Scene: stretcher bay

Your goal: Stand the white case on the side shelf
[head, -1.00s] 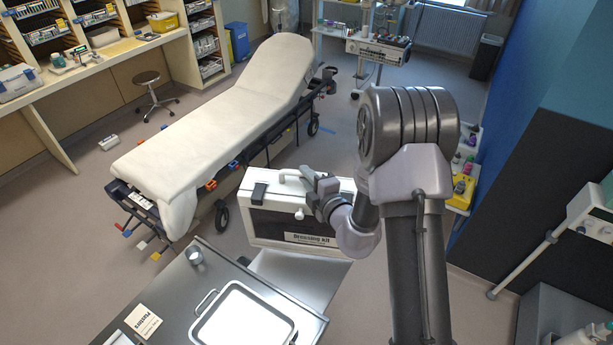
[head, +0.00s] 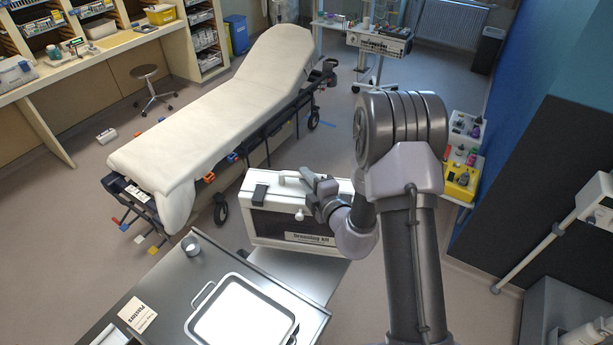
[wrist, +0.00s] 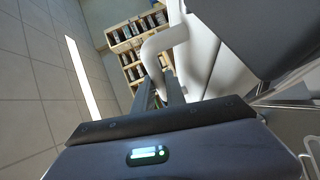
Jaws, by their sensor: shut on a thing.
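The white case (head: 262,222), with a dark front panel and a "Dressing kit" label, is upright in the middle of the head view. My gripper (head: 313,184) is shut on its white top handle, seen from above. In the wrist view the pale curved handle (wrist: 165,42) shows at the fingers (wrist: 168,92). The side shelf (head: 305,273) is a plain grey flap at the trolley's far side. The case overlaps the shelf's far part in the picture. Whether its base touches the shelf or hangs above it, I cannot tell.
The steel trolley top (head: 165,285) carries a metal cup (head: 191,246), a white tray (head: 240,318) and a plasters box (head: 137,314). A stretcher (head: 210,130) stands behind the case. A cart with a yellow box (head: 461,182) is at the right. The visible shelf surface is bare.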

